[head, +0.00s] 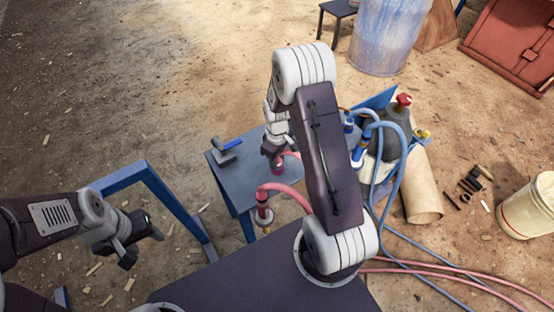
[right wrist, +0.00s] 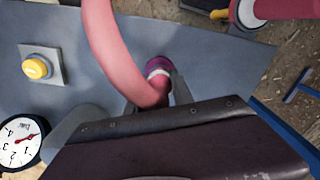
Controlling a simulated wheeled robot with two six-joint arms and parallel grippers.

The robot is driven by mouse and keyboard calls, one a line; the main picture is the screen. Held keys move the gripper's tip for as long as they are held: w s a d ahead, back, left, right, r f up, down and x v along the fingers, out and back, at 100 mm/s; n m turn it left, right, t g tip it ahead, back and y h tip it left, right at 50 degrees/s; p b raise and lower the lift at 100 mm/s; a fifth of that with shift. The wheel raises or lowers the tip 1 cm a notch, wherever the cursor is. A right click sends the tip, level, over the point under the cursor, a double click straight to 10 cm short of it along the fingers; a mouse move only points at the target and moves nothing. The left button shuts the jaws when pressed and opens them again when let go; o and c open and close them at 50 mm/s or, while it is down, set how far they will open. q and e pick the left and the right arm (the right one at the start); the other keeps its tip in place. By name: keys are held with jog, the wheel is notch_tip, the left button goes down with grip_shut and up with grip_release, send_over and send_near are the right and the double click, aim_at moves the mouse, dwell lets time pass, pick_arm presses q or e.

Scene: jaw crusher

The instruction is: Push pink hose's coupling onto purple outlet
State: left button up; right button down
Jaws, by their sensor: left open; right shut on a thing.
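My right gripper (head: 274,153) is shut on the pink hose's end above the blue-grey panel. In the right wrist view, its fingers lie either side of the pink hose (right wrist: 101,30), which bends down between them. A pale ring and a purple part (right wrist: 158,64) show just beyond the hose end. In the head view, a magenta piece (head: 276,167) shows just below the gripper at the panel. I cannot tell coupling from purple outlet here, or whether they are joined.
The panel (head: 232,183) carries a yellow button (right wrist: 37,68) and a gauge (right wrist: 18,142). Another pink hose fitting (head: 263,215) stands at its near edge. Open floor lies left.

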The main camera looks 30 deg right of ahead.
jog(key=shift+p, duration=0.4)
dwell(0.6)
jog(key=shift+f+b, duration=0.4)
jog(key=shift+f, duration=0.2)
dwell(0.3)
jog(key=c, duration=1)
grip_release()
notch_tip(320, 180, up, 9)
jog(key=shift+r+p, duration=0.1)
jog(key=shift+p, duration=0.95)
